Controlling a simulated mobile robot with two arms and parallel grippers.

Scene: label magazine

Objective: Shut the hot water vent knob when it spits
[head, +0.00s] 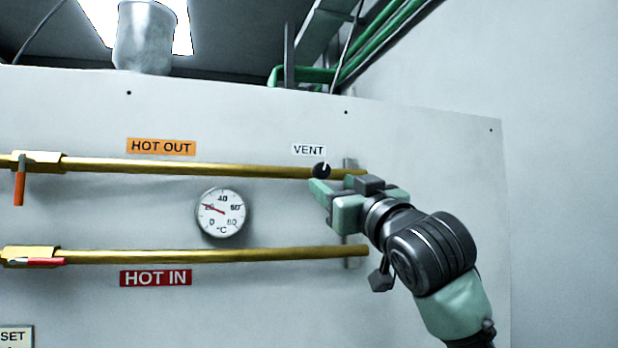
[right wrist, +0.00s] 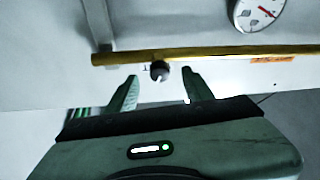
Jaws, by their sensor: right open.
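The vent knob (head: 321,170) is small, round and dark with a white mark. It sits near the right end of the upper brass pipe (head: 230,170), below the VENT label (head: 309,149). No water shows at it. My right gripper (head: 340,187) is open, just below and right of the knob in the head view. In the right wrist view the knob (right wrist: 159,70) appears between the two spread fingertips, and I see no finger closed on it. Whether a fingertip touches it I cannot tell. My left gripper is not in view.
A dial thermometer (head: 221,212) reads about 20 between the pipes. The lower brass pipe (head: 220,256) runs above the HOT IN label (head: 155,278). An orange lever (head: 20,185) hangs down at upper left; a red lever (head: 45,262) lies along the lower pipe.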

